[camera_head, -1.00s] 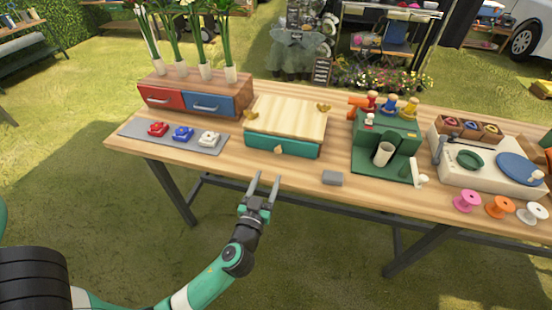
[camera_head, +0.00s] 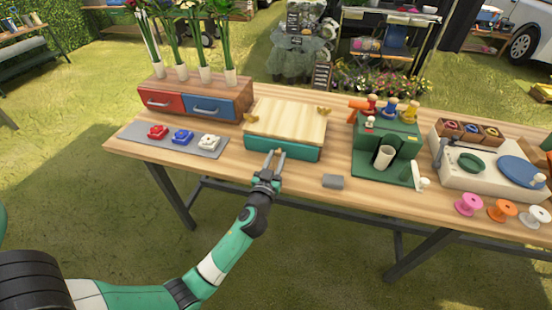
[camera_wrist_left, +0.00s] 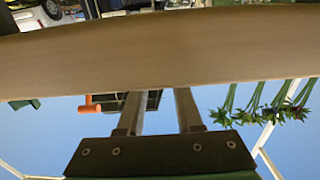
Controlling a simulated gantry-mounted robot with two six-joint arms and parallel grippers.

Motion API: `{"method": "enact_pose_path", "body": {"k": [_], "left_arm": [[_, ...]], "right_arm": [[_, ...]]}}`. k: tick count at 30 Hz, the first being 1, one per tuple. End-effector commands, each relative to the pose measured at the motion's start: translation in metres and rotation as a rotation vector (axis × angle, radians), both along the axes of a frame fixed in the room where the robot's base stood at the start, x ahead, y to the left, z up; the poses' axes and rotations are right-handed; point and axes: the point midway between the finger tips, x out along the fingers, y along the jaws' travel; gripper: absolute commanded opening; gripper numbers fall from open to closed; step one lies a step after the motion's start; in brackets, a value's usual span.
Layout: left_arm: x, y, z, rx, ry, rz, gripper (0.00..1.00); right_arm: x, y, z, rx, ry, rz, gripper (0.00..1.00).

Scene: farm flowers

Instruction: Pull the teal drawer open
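The teal drawer (camera_head: 304,153) sits in the front of a box with a pale wooden top (camera_head: 287,119). It looks closed. A small golden knob (camera_head: 278,151) on its front is partly hidden by my left gripper. My left gripper (camera_head: 274,155) is at the drawer front, its two fingers apart with the fingertips by the knob. I cannot tell whether they touch it. In the left wrist view the fingers (camera_wrist_left: 158,105) are also apart, with a gap between them; the drawer and knob cannot be made out there. My right gripper is not in view.
A grey block (camera_head: 333,181) lies on the table right of the gripper. A grey mat (camera_head: 140,132) with coloured pieces is to the left, below a red and blue drawer unit (camera_head: 182,103). A green stand (camera_head: 370,160) is to the right.

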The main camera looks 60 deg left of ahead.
Motion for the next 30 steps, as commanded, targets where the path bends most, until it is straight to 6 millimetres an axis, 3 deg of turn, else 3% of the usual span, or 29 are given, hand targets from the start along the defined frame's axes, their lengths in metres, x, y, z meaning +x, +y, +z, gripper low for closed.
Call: {"method": "enact_pose_path", "body": {"k": [1, 5, 30], "left_arm": [[0.0, -0.0001, 0.0, 0.0, 0.0, 0.0, 0.24], [-0.0001, -0.0002, 0.0, 0.0, 0.0, 0.0, 0.01], [-0.0001, -0.0003, -0.0001, 0.0, 0.0, 0.0, 0.0]], "right_arm": [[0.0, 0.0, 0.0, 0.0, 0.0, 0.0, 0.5], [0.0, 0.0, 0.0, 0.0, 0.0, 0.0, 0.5], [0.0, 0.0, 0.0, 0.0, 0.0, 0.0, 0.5]]}}
